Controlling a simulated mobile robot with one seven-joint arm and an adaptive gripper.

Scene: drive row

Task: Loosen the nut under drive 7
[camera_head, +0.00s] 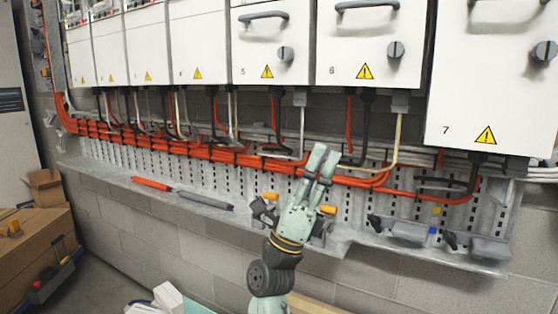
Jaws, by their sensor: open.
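Drive 7 (499,75) is the large white cabinet at the right, with a "7" and a yellow warning sign on its lower front. A black cable (466,186) runs beneath it towards the cable tray. I cannot make out a nut there; it is too small or hidden. My gripper (324,156) is pale green and points upward in front of the cable tray, below drive 6 and left of drive 7. It is open, with its fingers only a little apart, and nothing shows between them.
Orange and black cables (225,153) run along the perforated tray (345,228). Grey clamp-like items (400,229) sit at the right. Drive 6 (374,58) hangs left of drive 7. Cardboard boxes (47,188) stand at far left.

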